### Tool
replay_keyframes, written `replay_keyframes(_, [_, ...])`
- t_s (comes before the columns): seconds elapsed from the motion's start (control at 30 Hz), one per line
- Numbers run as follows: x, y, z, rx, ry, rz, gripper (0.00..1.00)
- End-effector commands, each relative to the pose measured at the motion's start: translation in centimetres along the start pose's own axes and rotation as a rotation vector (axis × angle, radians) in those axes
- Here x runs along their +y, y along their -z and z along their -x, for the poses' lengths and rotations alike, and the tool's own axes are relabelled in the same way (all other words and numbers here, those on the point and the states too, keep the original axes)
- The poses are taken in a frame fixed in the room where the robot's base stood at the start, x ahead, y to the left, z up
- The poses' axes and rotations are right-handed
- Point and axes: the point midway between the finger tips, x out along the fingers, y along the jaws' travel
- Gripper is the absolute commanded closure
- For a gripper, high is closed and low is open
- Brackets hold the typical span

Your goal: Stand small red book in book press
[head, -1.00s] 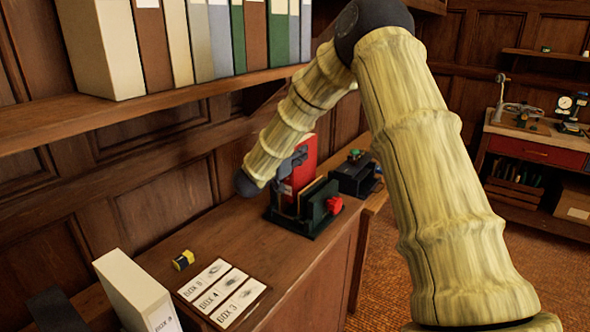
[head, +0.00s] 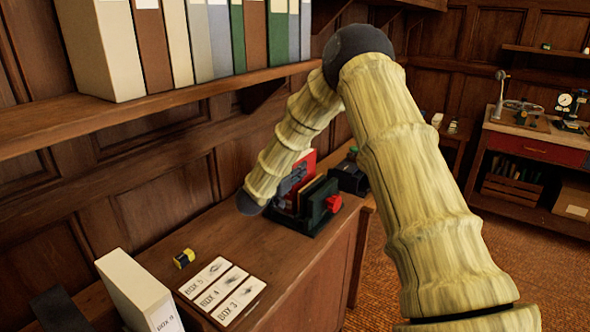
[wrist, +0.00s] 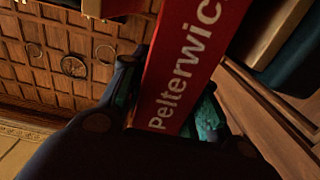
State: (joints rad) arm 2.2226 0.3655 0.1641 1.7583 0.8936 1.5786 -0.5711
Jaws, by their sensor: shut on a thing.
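The small red book (head: 307,163) stands near upright at the book press, its lower part hidden behind the press and my gripper. In the wrist view the red book (wrist: 185,65) shows white lettering reading "Pelterwic" and is held between my fingers. My gripper (head: 291,184) is shut on it, partly hidden by my forearm. The book press (head: 318,201) is dark green with a red knob (head: 333,203) and sits on the wooden counter. I cannot tell whether the book's bottom edge touches the press base.
A dark device (head: 349,178) stands just behind the press. A shelf of binders (head: 190,97) overhangs the left side.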

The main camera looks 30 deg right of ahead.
Motion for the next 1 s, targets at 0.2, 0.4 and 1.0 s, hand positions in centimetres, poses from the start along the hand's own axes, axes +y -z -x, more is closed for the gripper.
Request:
replay_keyframes(0.2, [0.0,-0.1,0.0,0.000,0.001,0.000,0.62])
replay_keyframes(0.4, [0.0,-0.1,0.0,0.000,0.001,0.000,0.48])
replay_keyframes(1.0, [-0.1,-0.2,4.9,0.000,0.004,0.001,0.48])
